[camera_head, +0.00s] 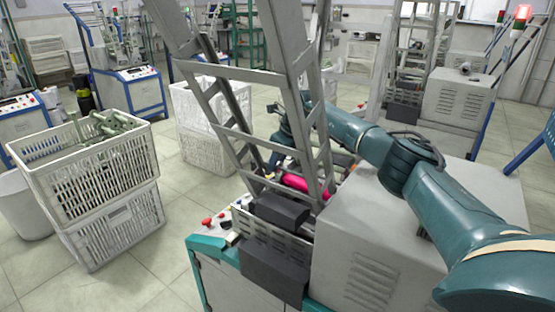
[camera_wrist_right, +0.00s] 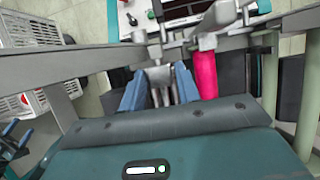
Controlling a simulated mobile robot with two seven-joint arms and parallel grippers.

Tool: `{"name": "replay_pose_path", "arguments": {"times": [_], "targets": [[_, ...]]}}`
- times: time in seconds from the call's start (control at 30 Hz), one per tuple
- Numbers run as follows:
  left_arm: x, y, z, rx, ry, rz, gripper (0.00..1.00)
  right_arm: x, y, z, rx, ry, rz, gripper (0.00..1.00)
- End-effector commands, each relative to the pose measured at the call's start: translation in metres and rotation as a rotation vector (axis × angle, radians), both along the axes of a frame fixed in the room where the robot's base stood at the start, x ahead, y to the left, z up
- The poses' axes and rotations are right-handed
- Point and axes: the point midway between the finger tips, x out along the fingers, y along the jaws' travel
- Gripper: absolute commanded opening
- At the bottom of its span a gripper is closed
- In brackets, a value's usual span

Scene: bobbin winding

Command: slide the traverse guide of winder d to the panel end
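The winder in front of me has a teal-edged base, a grey housing (camera_head: 375,240) and a tall grey frame; I see no letter on it. A pink bobbin (camera_head: 303,184) lies inside the frame, and it shows in the right wrist view (camera_wrist_right: 205,74). My right arm reaches over the housing, with its gripper (camera_head: 271,163) partly hidden behind the frame. In the right wrist view my blue fingers (camera_wrist_right: 159,74) are apart, either side of a small grey metal block (camera_wrist_right: 158,76), which looks like the traverse guide; contact is unclear. My left gripper is out of view.
The control panel (camera_head: 209,221) with red knobs is at the winder's left end. The frame's bars stand close around my right wrist. White crates (camera_head: 105,226) are stacked at left, with more crates (camera_head: 205,112) behind the frame. Floor is clear between them.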

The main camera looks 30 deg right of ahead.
Motion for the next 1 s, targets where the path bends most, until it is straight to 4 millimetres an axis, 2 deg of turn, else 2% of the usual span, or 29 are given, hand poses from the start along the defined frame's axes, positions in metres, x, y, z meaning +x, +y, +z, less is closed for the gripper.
{"name": "replay_pose_path", "arguments": {"times": [0.03,0.17,0.5,0.67,1.0], "targets": [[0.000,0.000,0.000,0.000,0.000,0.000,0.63,0.000,0.000,0.000,0.000,0.000,0.000,0.37],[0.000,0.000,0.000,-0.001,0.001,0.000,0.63,0.000,0.000,0.000,0.000,0.000,0.000,0.47],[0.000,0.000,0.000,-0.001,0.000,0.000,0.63,-0.002,-0.002,0.007,0.000,-0.001,0.000,0.47],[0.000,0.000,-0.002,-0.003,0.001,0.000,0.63,-0.011,-0.006,0.031,-0.001,-0.005,0.001,0.47],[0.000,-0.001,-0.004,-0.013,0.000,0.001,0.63,-0.038,-0.016,0.098,0.000,-0.002,0.001,0.47]]}}
